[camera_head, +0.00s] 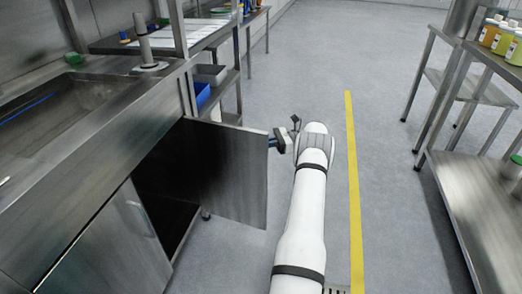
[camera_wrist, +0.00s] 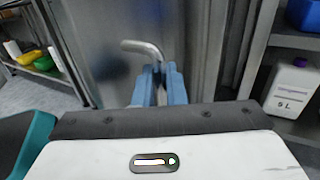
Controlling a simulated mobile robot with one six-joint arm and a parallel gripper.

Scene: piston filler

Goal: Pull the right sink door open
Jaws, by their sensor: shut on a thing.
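The right sink door (camera_head: 228,172) is a steel panel that stands swung out wide from the sink cabinet (camera_head: 95,135). The dark inside of the cabinet shows behind it. My gripper (camera_head: 274,142) is at the door's outer edge, on its far side. In the wrist view, my gripper's blue fingers (camera_wrist: 158,84) are shut on the bent metal door handle (camera_wrist: 143,47), in front of the door's steel face (camera_wrist: 105,68). In the head view the handle is hidden behind the door.
The left sink door (camera_head: 110,245) is shut. A steel table with bottles (camera_head: 502,38) and a low shelf (camera_head: 480,195) stand at the right. Grey floor with a yellow line (camera_head: 352,180) lies clear between. A white container (camera_wrist: 290,92) sits on a shelf in the wrist view.

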